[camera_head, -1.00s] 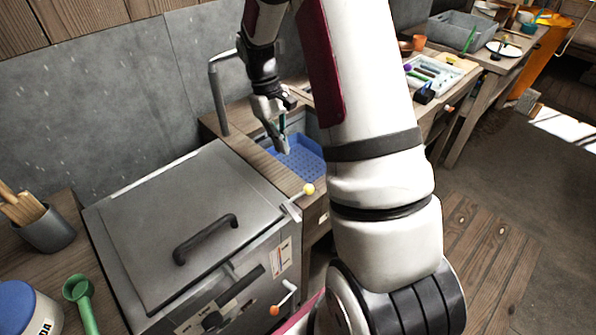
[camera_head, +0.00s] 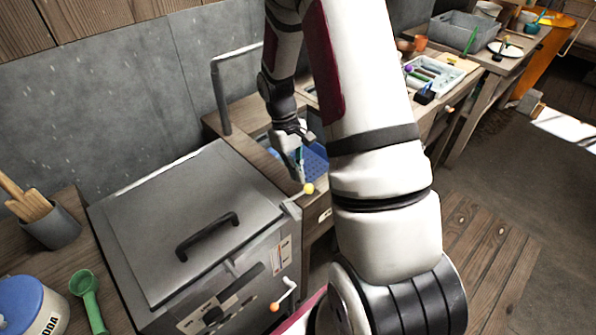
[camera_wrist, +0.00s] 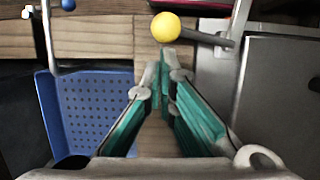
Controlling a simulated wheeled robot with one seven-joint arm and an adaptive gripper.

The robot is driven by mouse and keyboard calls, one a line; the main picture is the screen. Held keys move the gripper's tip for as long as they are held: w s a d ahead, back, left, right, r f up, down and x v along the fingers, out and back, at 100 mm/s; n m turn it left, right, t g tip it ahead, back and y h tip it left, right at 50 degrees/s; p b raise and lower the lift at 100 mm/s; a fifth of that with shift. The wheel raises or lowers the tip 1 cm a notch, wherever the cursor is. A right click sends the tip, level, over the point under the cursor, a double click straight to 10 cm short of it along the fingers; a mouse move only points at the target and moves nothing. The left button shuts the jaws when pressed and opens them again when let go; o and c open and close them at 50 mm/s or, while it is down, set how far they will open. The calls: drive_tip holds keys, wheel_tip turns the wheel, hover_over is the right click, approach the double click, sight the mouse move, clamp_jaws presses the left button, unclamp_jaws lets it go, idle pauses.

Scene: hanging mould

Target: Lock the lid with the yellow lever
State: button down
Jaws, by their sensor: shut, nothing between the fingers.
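The grey metal lid (camera_head: 165,225) with a dark handle lies flat and closed on top of the box. The yellow ball of the lever (camera_head: 309,188) stands at the lid's right edge, at the end of a short grey rod. In the wrist view the yellow ball (camera_wrist: 165,27) is just beyond my fingertips, with its rod running right to the metal box. My gripper (camera_head: 301,182) is just left of and behind the ball, pointing down. Its teal-padded fingers (camera_wrist: 163,62) are shut and empty. I cannot tell whether a fingertip touches the ball.
A blue perforated basin (camera_head: 315,160) lies behind my gripper, with a grey pipe (camera_head: 220,95) to its left. An orange-knobbed crank (camera_head: 275,306) is on the box front. A green scoop (camera_head: 86,290), a blue-lidded tub (camera_head: 30,305) and a utensil cup (camera_head: 52,225) stand left.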

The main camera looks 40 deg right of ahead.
drive_tip(key=shift+s+d+m, duration=0.2)
drive_tip(key=shift+s+m, duration=0.35)
drive_tip(key=shift+m, duration=0.25)
drive_tip(key=shift+s+d+m+y+p, duration=0.25)
drive_tip(key=shift+s+m+y+p, duration=0.3)
drive_tip(key=shift+s+m, duration=0.4)
drive_tip(key=s+m, duration=0.1)
drive_tip(key=m, duration=0.1)
drive_tip(key=s+m+y+p, duration=0.1)
drive_tip(key=s+m, duration=0.1)
drive_tip(key=m, duration=0.1)
drive_tip(key=shift+a+r+t, duration=0.1)
drive_tip(key=shift+a+t, duration=0.05)
drive_tip(key=shift+t, duration=0.25)
drive_tip(key=shift+s+a+m+t+y+p, duration=0.25)
drive_tip(key=shift+s+a+m, duration=0.4)
drive_tip(key=shift+m, duration=0.45)
drive_tip(key=shift+s+a+m+t+y+p, duration=0.2)
drive_tip(key=shift+s+a+m+t, duration=0.15)
drive_tip(key=shift+s+m, duration=0.6)
drive_tip(key=shift+s+a+m+t+y+p, duration=0.25)
drive_tip(key=shift+s+a+m, duration=0.35)
drive_tip(key=shift+m, duration=0.6)
